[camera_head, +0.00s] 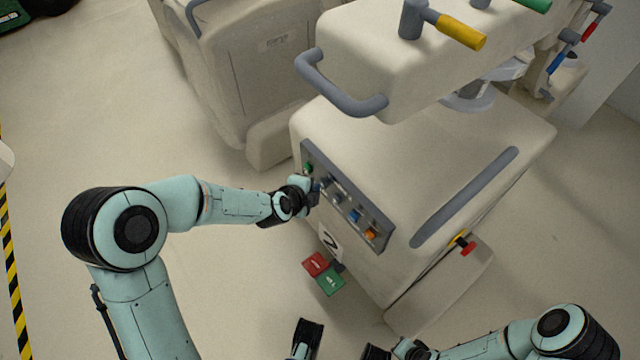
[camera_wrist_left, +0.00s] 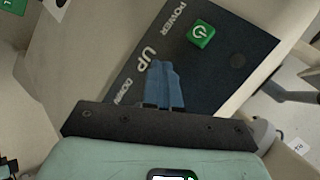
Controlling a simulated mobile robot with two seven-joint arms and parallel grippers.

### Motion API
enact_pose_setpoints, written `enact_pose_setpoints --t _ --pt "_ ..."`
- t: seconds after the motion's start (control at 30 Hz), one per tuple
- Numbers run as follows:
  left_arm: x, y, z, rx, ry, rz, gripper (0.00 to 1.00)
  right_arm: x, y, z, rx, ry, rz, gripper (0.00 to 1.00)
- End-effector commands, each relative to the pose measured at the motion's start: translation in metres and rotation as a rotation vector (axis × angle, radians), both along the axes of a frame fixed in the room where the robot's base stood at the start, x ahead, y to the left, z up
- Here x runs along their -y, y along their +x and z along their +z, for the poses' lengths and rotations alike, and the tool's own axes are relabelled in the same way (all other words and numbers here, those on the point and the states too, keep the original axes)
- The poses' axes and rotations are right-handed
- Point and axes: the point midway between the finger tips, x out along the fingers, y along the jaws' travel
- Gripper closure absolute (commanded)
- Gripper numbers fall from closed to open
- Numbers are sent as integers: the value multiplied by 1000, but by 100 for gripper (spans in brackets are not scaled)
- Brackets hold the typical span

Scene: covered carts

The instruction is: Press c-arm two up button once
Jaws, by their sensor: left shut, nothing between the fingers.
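The c-arm two cart (camera_head: 335,140) is a cream unit with a "2" on its front. Its dark button panel (camera_head: 345,200) runs along the front top edge. My left gripper (camera_head: 312,188) is at the left end of this panel. In the left wrist view its blue fingers (camera_wrist_left: 162,68) are shut and empty, with tips beside the UP label (camera_wrist_left: 149,57). The fingers hide the panel area where an UP button would be; contact cannot be told. A green power button (camera_wrist_left: 201,34) sits beside the POWER label. My right arm (camera_head: 490,345) is at the bottom edge; its finger state is unclear.
A grey handle (camera_head: 340,90) overhangs the cart top. Red (camera_head: 316,264) and green (camera_head: 329,281) pedals stick out low at the front. Another covered cart (camera_head: 240,70) stands behind left.

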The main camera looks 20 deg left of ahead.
Motion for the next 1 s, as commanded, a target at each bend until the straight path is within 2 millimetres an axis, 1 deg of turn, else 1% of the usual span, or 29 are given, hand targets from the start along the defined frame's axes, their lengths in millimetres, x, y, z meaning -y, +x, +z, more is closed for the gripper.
enact_pose_setpoints --t 0.4,0.73,0.83,1.0 --pt "-9 -15 0 0 1 -1 100 0 0 -13 -5 0 0 100" --pt "-10 -17 0 1 0 0 100 0 0 -14 -5 0 0 100" --pt "-14 -22 -1 4 1 0 100 0 -1 -22 -8 0 0 100" --pt "-24 -38 -3 0 4 2 100 0 -1 -37 -12 0 0 100"
